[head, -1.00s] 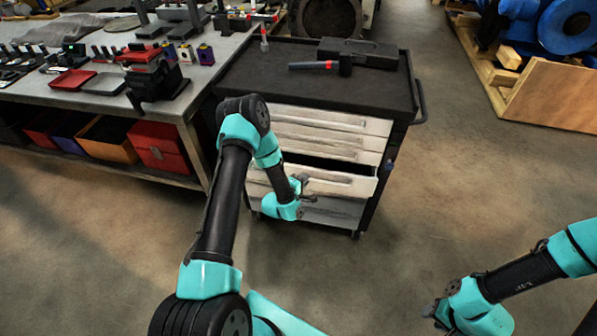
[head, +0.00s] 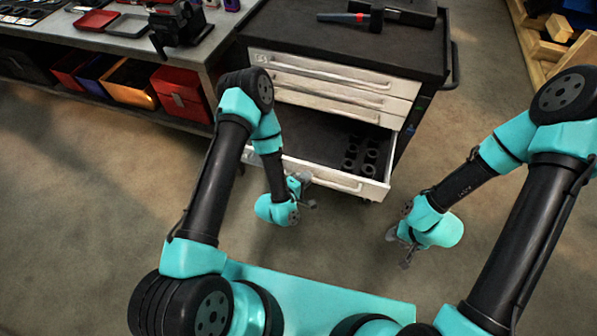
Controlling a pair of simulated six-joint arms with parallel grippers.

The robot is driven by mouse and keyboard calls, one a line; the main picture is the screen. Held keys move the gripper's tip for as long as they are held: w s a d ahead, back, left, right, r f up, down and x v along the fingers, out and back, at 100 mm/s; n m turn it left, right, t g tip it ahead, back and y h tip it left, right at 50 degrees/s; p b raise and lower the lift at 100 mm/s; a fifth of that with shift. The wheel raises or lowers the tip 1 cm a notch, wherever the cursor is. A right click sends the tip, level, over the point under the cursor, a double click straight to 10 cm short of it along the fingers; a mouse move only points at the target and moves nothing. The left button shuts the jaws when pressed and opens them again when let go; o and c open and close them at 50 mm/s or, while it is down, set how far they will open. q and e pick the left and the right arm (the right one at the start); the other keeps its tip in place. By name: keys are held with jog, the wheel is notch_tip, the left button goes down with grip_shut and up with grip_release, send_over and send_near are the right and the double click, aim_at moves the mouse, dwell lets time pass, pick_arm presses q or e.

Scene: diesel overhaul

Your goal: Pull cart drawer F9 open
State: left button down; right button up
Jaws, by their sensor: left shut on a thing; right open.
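The tool cart's lowest visible drawer (head: 374,189) stands pulled out toward me, with a white front and a dark inside. Several dark cylindrical parts (head: 361,153) sit in its right side. I cannot read a label F9 on it. My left gripper (head: 304,190) is at the left part of this drawer's front, shut on its handle (head: 330,180); my arm partly hides the contact. My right gripper (head: 399,250) is open and empty, low in front of the cart and apart from the drawer.
The drawers above (head: 340,87) are closed. A hammer (head: 350,17) and a dark case (head: 408,10) lie on the cart top (head: 300,40). A workbench (head: 215,45) with bins (head: 181,92) below stands at the left. Bare floor lies right of the cart.

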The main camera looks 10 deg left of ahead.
dwell(0.3)
pick_arm(q)
jog(key=c, duration=1.1)
grip_release()
jog(key=shift+s, duration=0.15)
